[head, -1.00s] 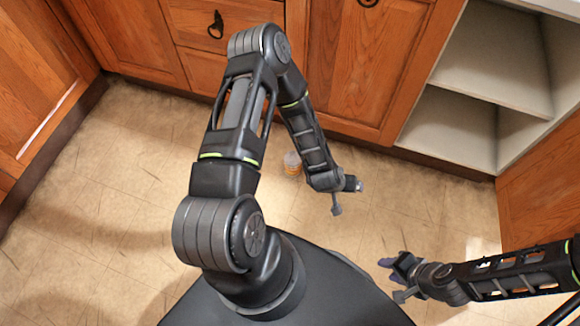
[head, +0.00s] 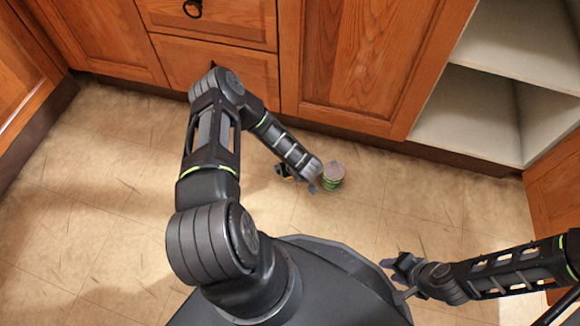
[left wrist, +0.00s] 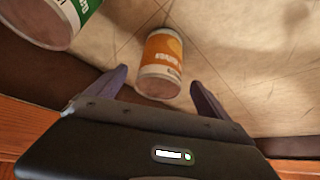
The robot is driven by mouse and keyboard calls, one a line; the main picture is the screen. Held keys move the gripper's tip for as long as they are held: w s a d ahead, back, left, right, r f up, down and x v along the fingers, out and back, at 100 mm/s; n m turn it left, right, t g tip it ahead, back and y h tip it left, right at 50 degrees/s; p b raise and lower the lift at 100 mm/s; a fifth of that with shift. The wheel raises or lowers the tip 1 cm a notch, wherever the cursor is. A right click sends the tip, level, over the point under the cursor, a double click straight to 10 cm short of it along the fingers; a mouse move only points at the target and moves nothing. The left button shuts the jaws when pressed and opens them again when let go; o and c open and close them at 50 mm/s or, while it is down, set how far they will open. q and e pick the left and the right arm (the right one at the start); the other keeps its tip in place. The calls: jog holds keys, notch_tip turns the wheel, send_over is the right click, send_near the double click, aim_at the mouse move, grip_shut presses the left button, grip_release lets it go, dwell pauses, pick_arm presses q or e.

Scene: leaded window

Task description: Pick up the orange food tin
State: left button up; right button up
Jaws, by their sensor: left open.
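The orange food tin (left wrist: 161,58), with an orange label and a pale rim, shows in the left wrist view in front of my left gripper (left wrist: 158,78). The gripper's two purple fingers are spread, with the tin between their tips in the picture; I see no grip on it. In the head view, my left wrist hides most or all of the orange tin. My right gripper (head: 394,262) is at the lower right of the head view, away from the tin; its finger gap is unclear.
A green tin (head: 333,176) stands on the floor just right of my left wrist; it also shows in the left wrist view (left wrist: 48,18). Wooden cabinets (head: 360,65) close off the back, with open shelves (head: 465,115) at right. Floor at left is clear.

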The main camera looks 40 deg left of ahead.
pick_arm(q)
jog(key=shift+b+x, duration=0.35)
jog(key=shift+x, duration=0.6)
jog(key=b+x, duration=0.3)
jog(key=x, duration=0.2)
jog(key=shift+a+b, duration=0.1)
jog(key=shift+b, duration=0.2)
jog(key=shift+w, duration=0.1)
jog(key=shift+c, duration=0.4)
grip_shut()
